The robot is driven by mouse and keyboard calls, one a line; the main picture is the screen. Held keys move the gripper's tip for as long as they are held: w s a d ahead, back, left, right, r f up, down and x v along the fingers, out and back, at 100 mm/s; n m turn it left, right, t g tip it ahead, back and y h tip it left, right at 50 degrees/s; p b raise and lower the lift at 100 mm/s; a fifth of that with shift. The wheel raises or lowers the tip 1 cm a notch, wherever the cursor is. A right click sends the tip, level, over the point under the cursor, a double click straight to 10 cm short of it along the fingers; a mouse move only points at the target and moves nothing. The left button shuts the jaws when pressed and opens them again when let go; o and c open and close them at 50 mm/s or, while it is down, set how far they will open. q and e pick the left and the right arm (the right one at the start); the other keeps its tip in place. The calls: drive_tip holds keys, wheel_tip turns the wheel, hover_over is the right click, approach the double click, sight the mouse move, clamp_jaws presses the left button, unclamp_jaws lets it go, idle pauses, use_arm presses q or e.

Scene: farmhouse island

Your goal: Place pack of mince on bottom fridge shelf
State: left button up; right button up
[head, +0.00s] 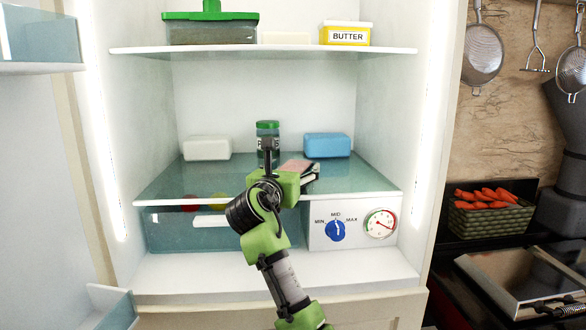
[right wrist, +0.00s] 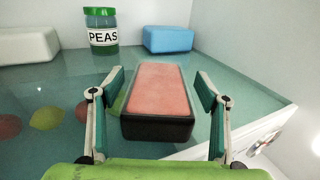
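The pack of mince (right wrist: 160,90), a black tray with a pink top, rests on the glass lower shelf (head: 165,186) of the open fridge. It shows partly in the head view (head: 296,167), behind my right gripper. My right gripper (right wrist: 161,84) is open, with one finger on each side of the pack's near part. A gap shows between the pack and each finger in the right wrist view. My left gripper is not in view.
On this shelf stand a white box (head: 207,149), a green-lidded peas jar (right wrist: 101,32) and a blue box (head: 327,146). A drawer (head: 165,233) and control panel (head: 353,232) lie below. The butter (head: 345,34) is on the shelf above.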

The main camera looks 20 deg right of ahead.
drive_tip(key=shift+r, duration=0.15)
drive_tip(key=b+v, duration=0.3)
drive_tip(key=v, duration=0.9)
drive_tip(key=shift+a, duration=0.1)
